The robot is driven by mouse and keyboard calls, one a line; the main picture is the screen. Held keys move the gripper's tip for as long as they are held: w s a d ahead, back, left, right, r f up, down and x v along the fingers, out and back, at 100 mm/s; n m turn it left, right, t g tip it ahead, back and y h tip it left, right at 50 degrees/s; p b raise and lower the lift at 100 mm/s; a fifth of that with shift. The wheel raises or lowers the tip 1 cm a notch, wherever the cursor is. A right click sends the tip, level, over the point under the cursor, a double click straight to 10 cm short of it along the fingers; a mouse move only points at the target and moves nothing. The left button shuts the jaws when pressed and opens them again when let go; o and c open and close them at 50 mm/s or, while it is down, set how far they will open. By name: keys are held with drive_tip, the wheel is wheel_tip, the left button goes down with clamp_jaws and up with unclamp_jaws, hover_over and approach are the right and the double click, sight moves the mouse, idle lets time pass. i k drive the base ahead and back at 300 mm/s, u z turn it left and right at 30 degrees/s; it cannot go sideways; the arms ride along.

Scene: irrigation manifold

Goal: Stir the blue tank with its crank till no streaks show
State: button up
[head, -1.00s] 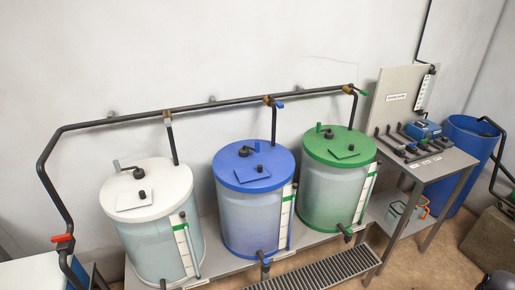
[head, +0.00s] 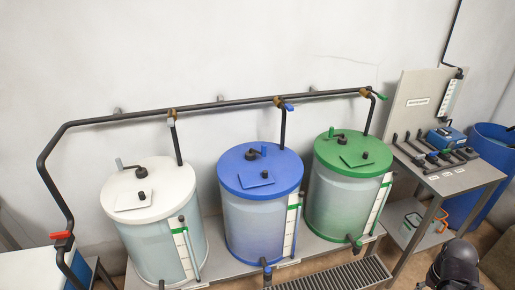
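The blue tank (head: 254,229) stands in the middle of three tanks, with a blue lid (head: 240,180). Its crank (head: 254,152) sits on top of the lid towards the back, a dark hub with a short arm and a blue handle. The tank wall is translucent, and its contents look pale at the top and bluer lower down; I cannot make out clear streaks from here. A dark rounded part of my arm (head: 456,265) shows at the lower right, well apart from the tank. My gripper's fingers cannot be made out.
A white-lidded tank (head: 160,240) stands left and a green-lidded tank (head: 345,205) right. A black pipe (head: 215,104) with valves runs behind and drops to each tank. A side table (head: 458,182) holds a blue device and several dark handles. A floor grate (head: 340,276) lies in front.

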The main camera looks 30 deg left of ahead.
sight(263, 153)
drive_tip(key=u, duration=0.5)
drive_tip(key=i, duration=0.9)
drive_tip(key=u, duration=0.1)
